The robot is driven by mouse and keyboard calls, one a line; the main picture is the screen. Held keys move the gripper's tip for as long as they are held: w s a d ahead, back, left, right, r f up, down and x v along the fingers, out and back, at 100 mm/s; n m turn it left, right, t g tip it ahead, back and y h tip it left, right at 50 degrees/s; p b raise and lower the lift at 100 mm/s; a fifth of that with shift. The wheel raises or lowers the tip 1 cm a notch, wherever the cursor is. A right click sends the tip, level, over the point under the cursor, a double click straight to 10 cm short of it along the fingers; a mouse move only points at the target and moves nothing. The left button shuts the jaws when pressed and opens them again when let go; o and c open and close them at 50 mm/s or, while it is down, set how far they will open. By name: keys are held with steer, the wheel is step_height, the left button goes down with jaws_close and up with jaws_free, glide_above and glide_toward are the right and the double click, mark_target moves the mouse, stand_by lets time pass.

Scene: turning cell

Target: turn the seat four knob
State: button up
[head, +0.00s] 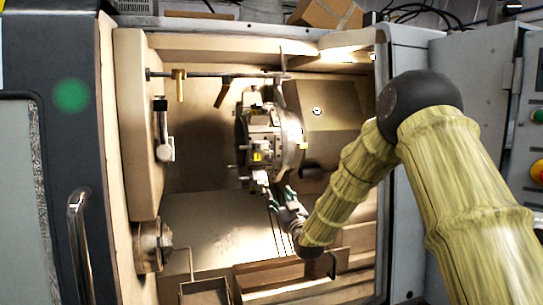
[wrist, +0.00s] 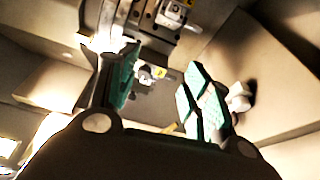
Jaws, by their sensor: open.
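The round tool turret (head: 291,137) stands in the middle of the machine, with several blocks and small fittings on its face. A small yellow tag (head: 257,157) shows on its lower part. My gripper (head: 276,191) is open just below the turret, reaching up toward it. I cannot read the tag, so I cannot tell for sure that this is the seat four knob.
Another pale fitting (wrist: 239,97) lies right of my right finger in the wrist view. A metal block (wrist: 172,14) is above. A large tan housing (head: 325,115) stands right of the turret. The machine's right door frame (head: 398,190) is close to my arm.

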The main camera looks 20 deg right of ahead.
steer(key=t, duration=0.1)
glide_toward(270, 159)
steer(key=p+x, duration=0.5)
steer(key=x, duration=0.3)
steer(key=shift+w, duration=0.35)
steer(key=c, duration=1)
